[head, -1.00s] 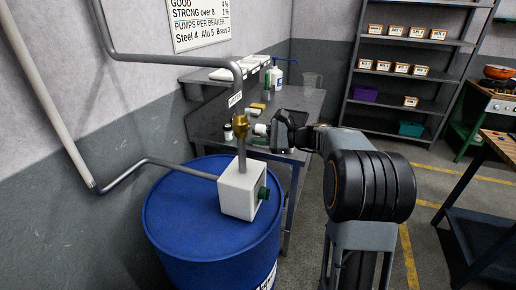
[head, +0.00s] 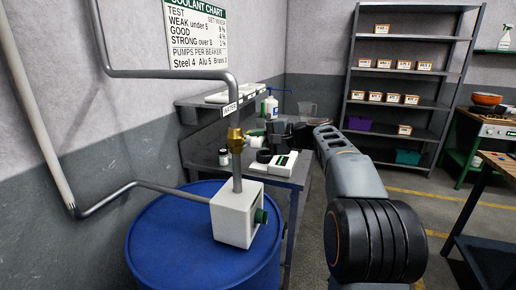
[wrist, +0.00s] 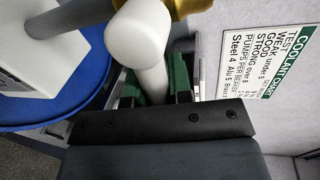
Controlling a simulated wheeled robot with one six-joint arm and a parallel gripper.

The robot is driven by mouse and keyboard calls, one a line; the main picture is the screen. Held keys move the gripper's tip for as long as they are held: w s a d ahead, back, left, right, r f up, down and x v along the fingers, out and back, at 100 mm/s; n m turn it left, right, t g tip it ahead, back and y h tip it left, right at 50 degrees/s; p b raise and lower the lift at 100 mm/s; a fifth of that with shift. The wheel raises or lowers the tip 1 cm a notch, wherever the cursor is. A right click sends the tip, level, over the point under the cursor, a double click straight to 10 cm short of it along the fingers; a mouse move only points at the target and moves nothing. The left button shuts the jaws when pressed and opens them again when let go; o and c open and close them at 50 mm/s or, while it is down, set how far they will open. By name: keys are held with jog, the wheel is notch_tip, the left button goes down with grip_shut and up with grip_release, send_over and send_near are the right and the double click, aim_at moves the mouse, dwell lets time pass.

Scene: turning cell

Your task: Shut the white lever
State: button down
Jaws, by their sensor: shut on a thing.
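The white lever (wrist: 137,38) shows large in the wrist view, with a rounded end, close to the brass valve (wrist: 182,8). Its pale shaft runs down between the green finger pads of my gripper (wrist: 155,85), which is shut on it. In the head view the brass valve (head: 235,138) sits on the upright grey pipe above a white box (head: 232,222). The white lever (head: 254,133) reaches right from the valve toward my dark gripper (head: 278,130). The exact contact is partly hidden.
The blue drum (head: 160,235) stands under the white box. Grey pipes (head: 150,73) run along the wall at left. A bench (head: 205,160) behind holds bottles and a white device (head: 284,163). A shelf rack (head: 345,100) stands at the back. Open floor lies to the right.

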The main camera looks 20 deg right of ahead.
jog(key=shift+n+b, duration=0.3)
jog(key=shift+n, duration=0.1)
jog(key=shift+r, duration=0.15)
jog(key=c, duration=1)
grip_release()
jog(key=shift+r, duration=0.1)
jog(key=shift+c, duration=0.2)
jog(key=v, duration=1.3)
jog(key=shift+s+d, duration=0.2)
jog(key=shift+s, duration=0.2)
jog(key=shift+r+t, duration=0.1)
jog(key=shift+t, duration=0.2)
